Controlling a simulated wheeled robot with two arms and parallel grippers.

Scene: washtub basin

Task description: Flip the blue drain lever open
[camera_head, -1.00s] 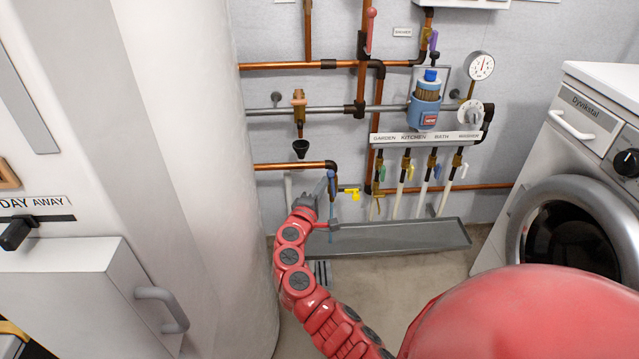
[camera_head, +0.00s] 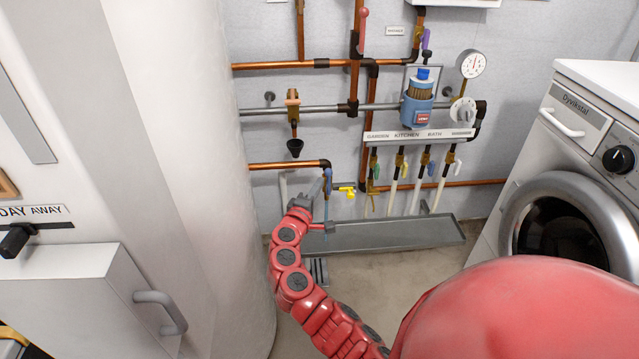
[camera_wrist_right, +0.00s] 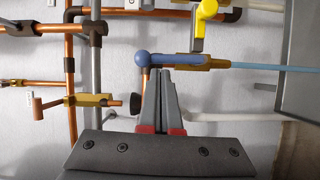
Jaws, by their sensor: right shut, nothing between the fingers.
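The blue drain lever (camera_head: 328,182) sits at the end of a low copper pipe, above the grey floor tray. In the right wrist view the blue lever (camera_wrist_right: 168,61) lies along a brass valve (camera_wrist_right: 205,62) with a light blue tube beyond it. My right gripper (camera_head: 316,190) is beside the lever, on its left in the head view. In the right wrist view its fingers (camera_wrist_right: 160,75) are shut and empty, with tips right at the lever's edge. I cannot tell whether they touch it. My left gripper is not in view.
A yellow handle (camera_head: 347,191) is close to the lever on the right. The grey tray (camera_head: 390,235) lies below. Several labelled valves hang under the white label strip (camera_head: 420,137). The washing machine (camera_head: 560,190) stands at right, a large white cylinder (camera_head: 215,180) at left.

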